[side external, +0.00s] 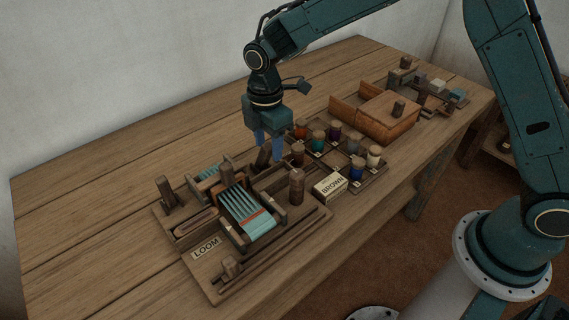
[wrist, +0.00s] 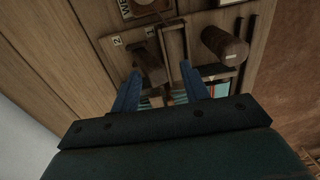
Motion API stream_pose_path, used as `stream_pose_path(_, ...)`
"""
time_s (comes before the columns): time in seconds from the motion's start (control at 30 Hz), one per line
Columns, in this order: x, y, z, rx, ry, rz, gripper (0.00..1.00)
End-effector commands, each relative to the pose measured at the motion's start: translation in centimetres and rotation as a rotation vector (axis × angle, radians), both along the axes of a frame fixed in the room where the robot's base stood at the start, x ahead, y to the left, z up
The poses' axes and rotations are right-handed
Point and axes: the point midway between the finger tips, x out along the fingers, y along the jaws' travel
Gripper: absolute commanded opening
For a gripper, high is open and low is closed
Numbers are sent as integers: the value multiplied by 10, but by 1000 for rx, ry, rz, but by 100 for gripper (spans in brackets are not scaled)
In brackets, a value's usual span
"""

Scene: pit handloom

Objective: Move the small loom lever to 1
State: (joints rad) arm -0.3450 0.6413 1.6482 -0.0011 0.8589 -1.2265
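The loom (side external: 203,262) is a wooden board with teal threads and several wooden pegs, in the side view's lower middle. A small dark wooden lever (wrist: 152,66) shows in the wrist view, close by a plate marked 2 (wrist: 117,41). In the side view the lever (side external: 263,158) is a leaning dark block at the loom's back edge, partly hidden by a finger. My gripper (side external: 269,150) points down there; its blue fingers are apart, and in the wrist view (wrist: 161,72) the lever stands between their tips. I cannot tell whether they touch it.
A thick round peg (wrist: 226,45) stands to the right of my fingers in the wrist view. The table's left is clear.

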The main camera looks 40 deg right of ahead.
Motion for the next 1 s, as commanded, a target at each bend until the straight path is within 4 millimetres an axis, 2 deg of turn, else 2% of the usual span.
stream_pose_path(0.6, 2, 0, 39, 2, -7, -1, 45)
stream_pose_path(1.0, 2, 0, 41, 2, -7, -2, 45)
